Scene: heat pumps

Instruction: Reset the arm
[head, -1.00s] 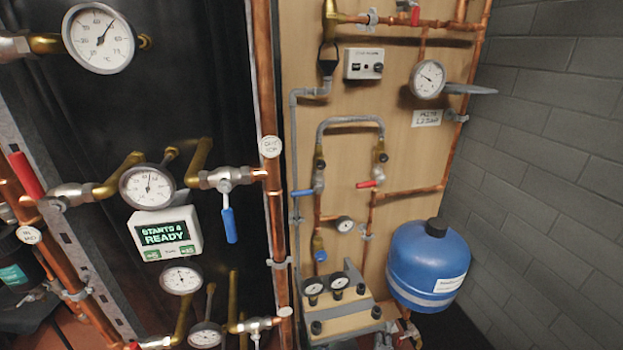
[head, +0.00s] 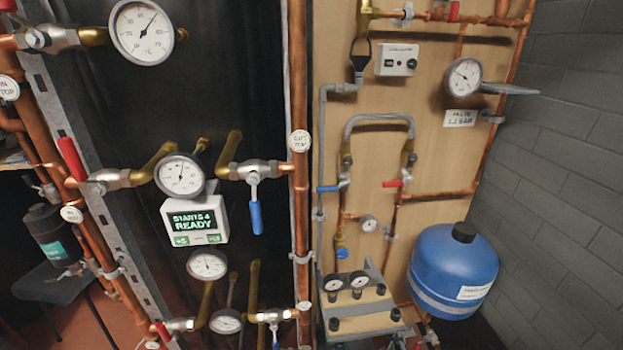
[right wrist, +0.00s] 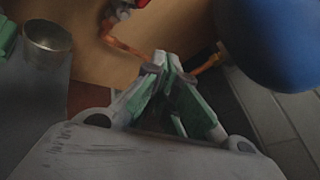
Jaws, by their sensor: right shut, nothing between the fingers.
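My right gripper (right wrist: 166,66) shows in the right wrist view, with pale fingers and green pads. Its fingertips meet with nothing between them. It points toward the wooden panel and copper pipes, and the blue tank (right wrist: 277,40) is close by on the right. No gripper can be made out in the head view, and my left gripper is in neither view.
The head view shows a wooden panel (head: 440,150) with copper pipes, valves and gauges. A blue tank (head: 453,270) stands at its lower right, by a grey block wall (head: 570,150). A display (head: 195,220) reading "READY" is on the dark unit at left.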

